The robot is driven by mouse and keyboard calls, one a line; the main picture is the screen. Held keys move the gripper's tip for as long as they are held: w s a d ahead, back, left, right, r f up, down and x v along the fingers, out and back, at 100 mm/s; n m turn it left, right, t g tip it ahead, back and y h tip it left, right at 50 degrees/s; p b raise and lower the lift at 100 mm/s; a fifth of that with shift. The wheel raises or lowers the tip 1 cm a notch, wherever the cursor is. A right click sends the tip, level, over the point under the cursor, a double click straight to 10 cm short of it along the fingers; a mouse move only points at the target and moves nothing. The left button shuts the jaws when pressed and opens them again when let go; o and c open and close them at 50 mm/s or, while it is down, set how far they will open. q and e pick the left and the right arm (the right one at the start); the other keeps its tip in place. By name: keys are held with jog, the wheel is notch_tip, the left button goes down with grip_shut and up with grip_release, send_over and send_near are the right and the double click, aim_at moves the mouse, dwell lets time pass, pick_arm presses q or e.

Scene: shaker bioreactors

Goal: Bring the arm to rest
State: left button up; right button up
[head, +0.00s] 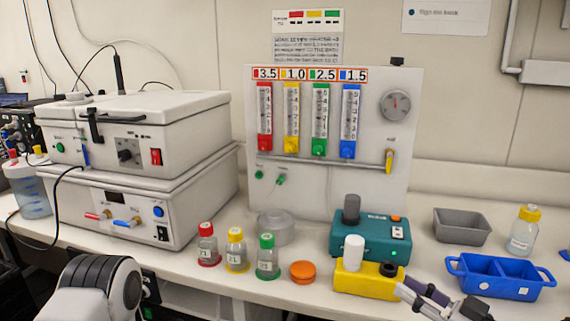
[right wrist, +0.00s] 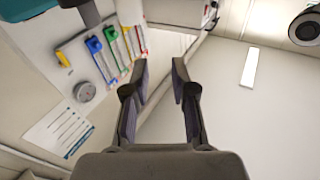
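My right gripper (head: 409,288) is at the lower right of the head view, in front of the yellow block device (head: 362,284). In the right wrist view, the right gripper (right wrist: 161,68) has its two fingers apart with nothing between them. My left gripper does not show; only a white and black link of an arm shows at the lower left of the head view. Three small bottles stand on the bench: red-capped (head: 207,245), yellow-capped (head: 236,250) and green-capped (head: 267,257). An orange cap (head: 303,272) lies beside them.
A teal device (head: 371,239) stands behind the yellow one. A blue divided tray (head: 500,277), a grey tray (head: 461,226) and a yellow-capped bottle (head: 524,231) are at the right. Stacked white machines (head: 140,182) stand left. A flowmeter panel (head: 335,180) stands behind.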

jog(key=s+a+f+m+g+h, duration=0.1)
jog(key=s+a+f+g+h, duration=0.15)
jog(key=f, duration=0.55)
jog(key=s+a+f+m+g+h, duration=0.1)
jog(key=s+f+g, duration=0.15)
jog(key=f, duration=0.65)
jog(key=s+a+f+g+h, duration=0.15)
jog(key=s+f, duration=0.25)
jog(key=f, duration=0.4)
jog(key=s+d+f+m+g+h, duration=0.1)
jog(key=s+f+m+g+h, duration=0.2)
jog(key=s+f, duration=0.7)
jog(key=s+d+f+m+g+h, duration=0.2)
jog(key=s+d+m+g+h, duration=0.1)
jog(key=s+d, duration=0.3)
jog(key=shift+s+f+g+h, duration=0.35)
jog(key=shift+s+g+h, duration=0.5)
jog(key=shift+s+h, duration=0.05)
